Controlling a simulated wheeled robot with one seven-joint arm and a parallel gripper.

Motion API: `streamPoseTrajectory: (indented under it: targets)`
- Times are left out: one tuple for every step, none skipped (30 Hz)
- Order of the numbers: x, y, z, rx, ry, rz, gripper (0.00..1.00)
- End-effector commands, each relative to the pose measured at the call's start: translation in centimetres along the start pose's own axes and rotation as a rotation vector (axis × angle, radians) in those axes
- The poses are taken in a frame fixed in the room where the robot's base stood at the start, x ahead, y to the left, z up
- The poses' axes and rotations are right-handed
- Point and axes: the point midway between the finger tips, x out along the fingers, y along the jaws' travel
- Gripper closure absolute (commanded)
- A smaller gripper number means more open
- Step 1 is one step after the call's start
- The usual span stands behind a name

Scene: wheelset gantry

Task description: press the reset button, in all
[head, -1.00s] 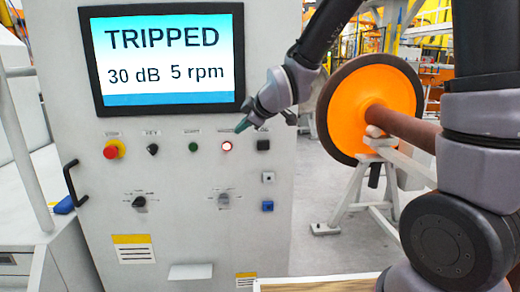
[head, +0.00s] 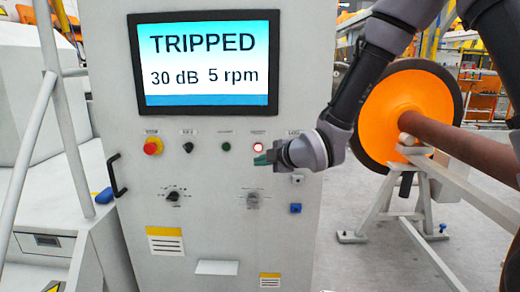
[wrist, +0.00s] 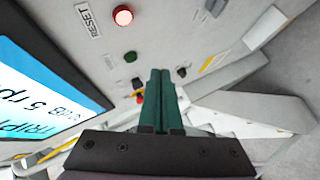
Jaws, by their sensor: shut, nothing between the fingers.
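The reset button is a round, red-lit button (head: 258,147) on the front of a white control cabinet. In the wrist view the lit button (wrist: 123,15) is near the top edge, beside a label reading RESET. My gripper (head: 261,160) is shut and empty, its green fingertips just below the lit button in the head view. In the wrist view the fingertips (wrist: 160,74) are apart from the lit button in the picture. I cannot tell if they touch the panel. The cabinet's screen (head: 205,62) reads TRIPPED, 30 dB, 5 rpm.
A red emergency knob (head: 153,146), a black selector (head: 188,147) and a green button (head: 226,146) share the row. A blue button (head: 295,208) and dials sit lower. An orange wheel (head: 405,115) on a shaft and stand is at the right.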

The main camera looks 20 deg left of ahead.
Motion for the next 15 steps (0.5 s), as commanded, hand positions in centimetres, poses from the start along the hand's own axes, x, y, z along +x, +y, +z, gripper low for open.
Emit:
streamPoseTrajectory:
  targets:
    - [0.2,0.1,0.2,0.001,-0.001,0.001,1.00]
    - [0.3,0.3,0.3,0.001,-0.001,0.001,1.00]
    - [0.6,0.5,0.5,0.002,-0.001,0.001,1.00]
    - [0.8,0.6,0.6,0.003,-0.001,0.001,1.00]
    - [1.1,0.8,0.8,0.003,-0.001,0.000,1.00]
    - [1.4,1.0,1.1,0.003,-0.001,0.000,1.00]
    - [1.7,1.3,1.4,0.003,-0.002,0.002,1.00]
    - [2.0,1.5,1.6,0.003,-0.002,0.002,1.00]
    - [2.4,1.8,1.8,0.003,-0.001,0.001,1.00]
    - [2.8,2.0,2.0,0.003,-0.001,0.001,1.00]
    - [3.1,2.2,2.3,0.004,-0.001,0.001,1.00]
    - [3.5,2.5,2.6,0.003,-0.001,0.001,1.00]
    - [3.8,2.8,2.8,0.003,-0.001,0.001,1.00]
    - [4.0,3.0,3.0,0.003,-0.001,0.001,1.00]
    - [4.4,3.2,3.2,0.002,0.000,0.001,1.00]
